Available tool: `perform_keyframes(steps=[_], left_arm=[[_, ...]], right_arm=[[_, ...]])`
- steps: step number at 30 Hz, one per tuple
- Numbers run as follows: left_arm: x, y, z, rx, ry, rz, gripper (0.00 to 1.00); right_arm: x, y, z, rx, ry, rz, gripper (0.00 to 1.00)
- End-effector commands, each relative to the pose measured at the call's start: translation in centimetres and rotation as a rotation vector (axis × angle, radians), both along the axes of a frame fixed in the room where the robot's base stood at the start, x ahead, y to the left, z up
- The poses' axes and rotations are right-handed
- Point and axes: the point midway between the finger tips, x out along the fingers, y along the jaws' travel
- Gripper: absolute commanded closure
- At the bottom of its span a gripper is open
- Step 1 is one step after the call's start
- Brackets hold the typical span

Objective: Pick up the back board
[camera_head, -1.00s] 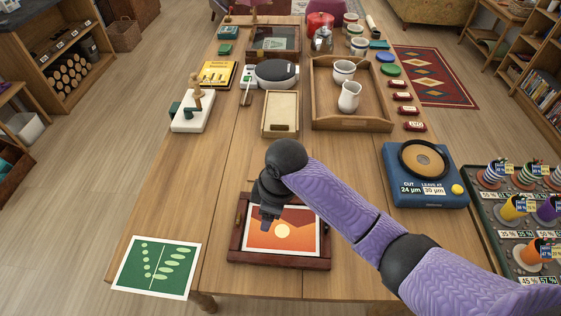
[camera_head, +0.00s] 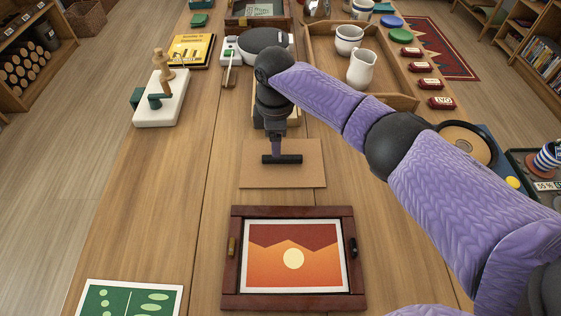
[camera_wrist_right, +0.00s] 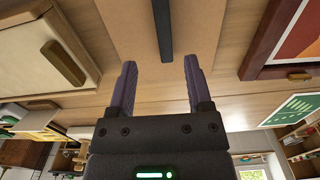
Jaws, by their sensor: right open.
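The back board (camera_head: 255,177), a flat brown panel, lies on the table between the picture frame and a light wooden box. A dark bar handle (camera_head: 282,159) runs across its middle. My right gripper (camera_head: 277,152) points down over the board at the handle. In the right wrist view the open fingers (camera_wrist_right: 160,65) are on either side of the line of the dark bar (camera_wrist_right: 163,30), with nothing clamped; whether they touch it cannot be told. The board (camera_wrist_right: 205,30) also shows there. The picture frame (camera_head: 293,301) holds an orange sunset print (camera_head: 293,265). My left gripper is out of view.
The wooden box (camera_wrist_right: 50,60) is close to the board, partly hidden by my arm in the head view. A tray (camera_head: 385,88) with a cup and jug is behind to the right. A green card (camera_head: 130,299) lies front left. The table left of the board is clear.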

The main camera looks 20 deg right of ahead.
Motion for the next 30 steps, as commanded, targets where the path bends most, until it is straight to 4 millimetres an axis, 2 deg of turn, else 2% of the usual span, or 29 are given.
perform_keyframes(steps=[7, 13, 14, 22, 23, 30], left_arm=[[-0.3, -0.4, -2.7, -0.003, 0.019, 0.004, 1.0], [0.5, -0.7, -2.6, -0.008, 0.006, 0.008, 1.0], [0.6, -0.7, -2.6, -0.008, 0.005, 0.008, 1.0], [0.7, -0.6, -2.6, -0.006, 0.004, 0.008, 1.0], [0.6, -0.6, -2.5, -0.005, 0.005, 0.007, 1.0], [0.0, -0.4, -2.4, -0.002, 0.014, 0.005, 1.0]], right_arm=[[-0.6, 0.2, -5.0, -0.001, 0.003, 0.0, 0.35], [-0.6, 0.2, -4.8, 0.0, 0.0, 0.001, 0.35], [-0.6, 0.2, -4.8, 0.0, 0.0, 0.001, 0.4], [-0.6, 0.2, -4.8, 0.0, 0.0, 0.001, 0.97], [-0.6, 0.2, -4.8, 0.0, 0.0, 0.001, 1.0], [-0.5, 0.2, -4.7, 0.0, 0.0, 0.001, 1.0]])
